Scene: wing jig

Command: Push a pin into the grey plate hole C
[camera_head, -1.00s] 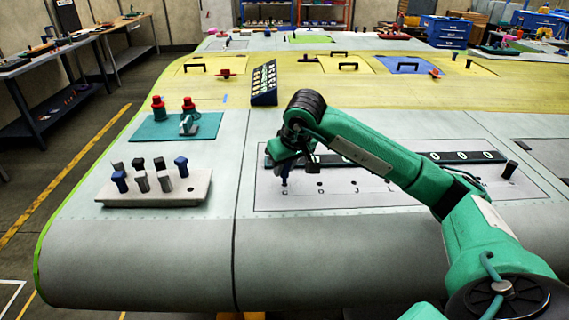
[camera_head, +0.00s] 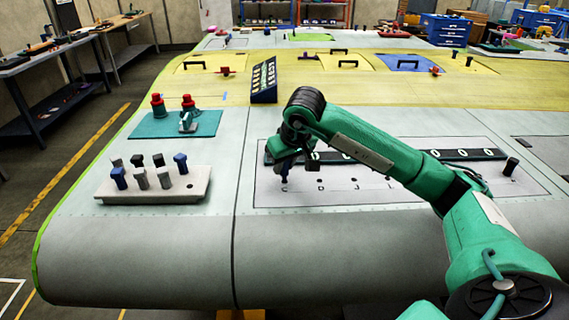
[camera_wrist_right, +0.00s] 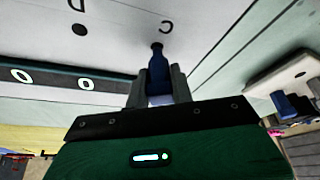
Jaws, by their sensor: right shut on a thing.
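The grey plate (camera_head: 400,193) lies on the wing's front part, with a row of small lettered holes. My right gripper (camera_wrist_right: 157,85) points down at the plate's left end and is shut on a blue pin (camera_wrist_right: 157,60). The pin also shows in the head view (camera_head: 285,184). I cannot tell how deep the tip sits. Hole D (camera_wrist_right: 79,30) is bare, to the left in the wrist view. My left gripper is not in view.
A pale block (camera_head: 190,191) at left holds several blue, grey and black pins. Behind it a teal mat (camera_head: 150,126) carries red-topped tools. A dark strip with white rings (camera_head: 450,155) runs behind the holes. A black peg (camera_head: 510,166) stands at the plate's right end.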

